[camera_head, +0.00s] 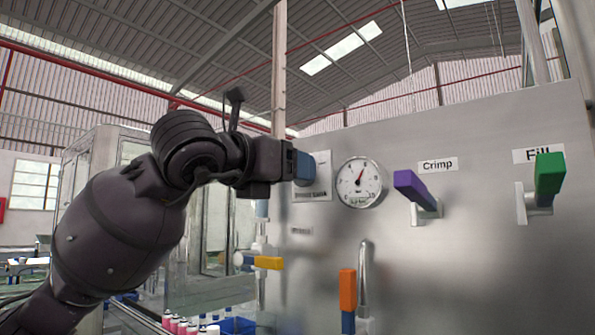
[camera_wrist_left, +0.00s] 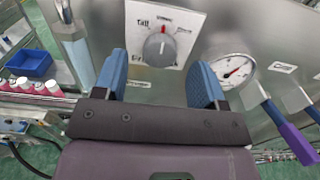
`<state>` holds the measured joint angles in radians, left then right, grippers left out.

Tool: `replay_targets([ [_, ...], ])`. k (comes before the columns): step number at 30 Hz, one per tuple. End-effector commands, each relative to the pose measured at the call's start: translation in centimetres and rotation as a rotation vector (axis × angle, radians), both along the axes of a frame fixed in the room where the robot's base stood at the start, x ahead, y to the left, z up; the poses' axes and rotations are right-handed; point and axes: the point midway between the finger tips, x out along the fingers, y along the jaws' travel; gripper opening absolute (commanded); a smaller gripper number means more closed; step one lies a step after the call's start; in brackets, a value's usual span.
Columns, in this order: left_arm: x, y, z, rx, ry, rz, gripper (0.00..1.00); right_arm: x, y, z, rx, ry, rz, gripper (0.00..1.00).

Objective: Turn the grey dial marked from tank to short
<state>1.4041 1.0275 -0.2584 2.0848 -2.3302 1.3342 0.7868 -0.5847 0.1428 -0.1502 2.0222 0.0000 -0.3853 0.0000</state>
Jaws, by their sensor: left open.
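The grey dial (camera_wrist_left: 159,48) is a round knob with a red pointer mark at its upper edge. It sits on a white label plate (camera_wrist_left: 185,18) with small lettering around it that is hard to read. In the head view the plate (camera_head: 322,180) is partly covered by my left gripper (camera_head: 304,168), and the dial is hidden. In the left wrist view my left gripper (camera_wrist_left: 158,75) is open, with its blue fingers apart on either side below the dial. Nothing is between the fingers. My right gripper is out of view.
A pressure gauge (camera_head: 360,182) is right of the plate on the metal panel (camera_head: 470,270). Purple (camera_head: 410,186) and green (camera_head: 549,178) handles stick out farther right. Yellow (camera_head: 268,263) and orange (camera_head: 348,289) handles are below. A blue bin (camera_wrist_left: 29,64) stands at left.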

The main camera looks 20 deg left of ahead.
Motion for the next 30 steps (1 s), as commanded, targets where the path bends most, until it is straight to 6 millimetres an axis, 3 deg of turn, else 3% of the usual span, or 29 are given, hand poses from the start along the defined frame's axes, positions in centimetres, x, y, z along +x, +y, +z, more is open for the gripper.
replay_targets([
  [7,2.3,-0.9,0.0,0.0,0.0,-0.002,0.65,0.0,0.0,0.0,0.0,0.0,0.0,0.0],
  [18,2.7,-1.0,0.0,0.0,0.0,-0.001,0.65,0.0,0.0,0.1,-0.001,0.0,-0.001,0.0],
  [28,2.7,-1.0,0.0,0.0,0.0,-0.001,0.16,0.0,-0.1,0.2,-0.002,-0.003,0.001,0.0],
  [30,2.7,-1.0,0.0,0.001,0.0,-0.001,0.16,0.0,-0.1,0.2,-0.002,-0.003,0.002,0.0],
])
